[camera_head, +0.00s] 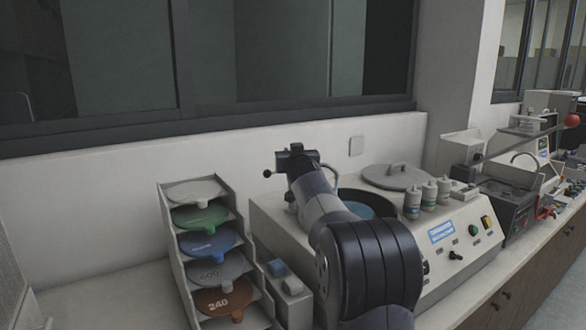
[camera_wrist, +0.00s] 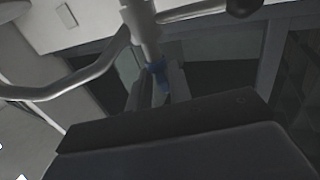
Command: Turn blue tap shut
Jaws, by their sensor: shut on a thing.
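The blue tap (camera_wrist: 157,69) shows in the wrist view as a small blue piece at the lower end of a pale vertical pipe. My gripper (camera_wrist: 160,84) has its two fingers on either side of the blue tap and is shut on it. The fingers hide part of the tap, so its exact angle cannot be told. In the head view my arm reaches over the grinding machine (camera_head: 463,235), and the blue tap is hidden.
Curved metal pipes (camera_wrist: 75,82) pass close to my gripper. A rack (camera_head: 177,245) of coloured discs stands left of the machine. Several white bottles (camera_head: 428,194) and a round lid (camera_head: 398,178) sit on its top. The wall and window are close behind.

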